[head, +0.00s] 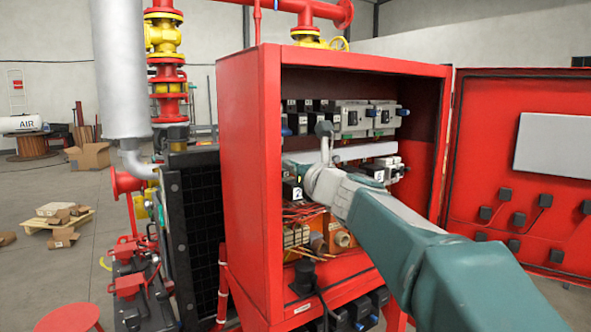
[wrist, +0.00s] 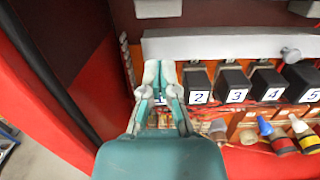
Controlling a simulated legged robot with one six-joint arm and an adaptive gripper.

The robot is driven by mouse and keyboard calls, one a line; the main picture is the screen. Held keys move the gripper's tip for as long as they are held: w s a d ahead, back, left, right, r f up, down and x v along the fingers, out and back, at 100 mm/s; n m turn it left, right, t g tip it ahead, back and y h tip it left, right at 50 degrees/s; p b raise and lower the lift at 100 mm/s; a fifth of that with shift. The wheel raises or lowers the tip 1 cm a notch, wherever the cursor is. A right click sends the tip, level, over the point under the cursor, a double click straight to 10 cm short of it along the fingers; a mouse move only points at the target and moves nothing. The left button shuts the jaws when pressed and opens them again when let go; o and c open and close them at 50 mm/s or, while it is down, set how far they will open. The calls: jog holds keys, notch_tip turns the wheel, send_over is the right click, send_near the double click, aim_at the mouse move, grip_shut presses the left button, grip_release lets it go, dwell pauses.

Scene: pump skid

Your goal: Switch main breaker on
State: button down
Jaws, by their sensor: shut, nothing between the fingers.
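The open red cabinet (head: 262,180) holds rows of electrical devices. My gripper (head: 310,172) is inside it, and its fingers (wrist: 158,75) are shut and empty in front of the left end of a row of numbered black blocks (wrist: 236,84). The fingers mostly cover the block marked 1. A grey round-ended lever (head: 323,130) stands above my gripper in the head view; a similar grey knob (wrist: 291,53) is right of the fingers in the wrist view. Grey units (head: 352,118) with blue parts sit in the upper row. I cannot tell which device is the main breaker or its state.
A white duct (wrist: 225,46) runs above the black blocks. Coloured plugs (wrist: 285,140) sit below them at the right. The red cabinet door (head: 490,150) is open at the right. The cabinet's side wall (wrist: 38,95) is close left of my gripper.

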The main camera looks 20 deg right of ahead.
jog(key=shift+w+a+r, duration=0.15)
jog(key=shift+w+r, duration=0.2)
jog(key=shift+r, duration=0.35)
jog(key=shift+w+a+r, duration=0.15)
jog(key=shift+w+r, duration=0.25)
jog(key=shift+r, duration=0.25)
jog(key=shift+w+a+r, duration=0.15)
jog(key=shift+w+r, duration=0.2)
jog(key=shift+r, duration=0.35)
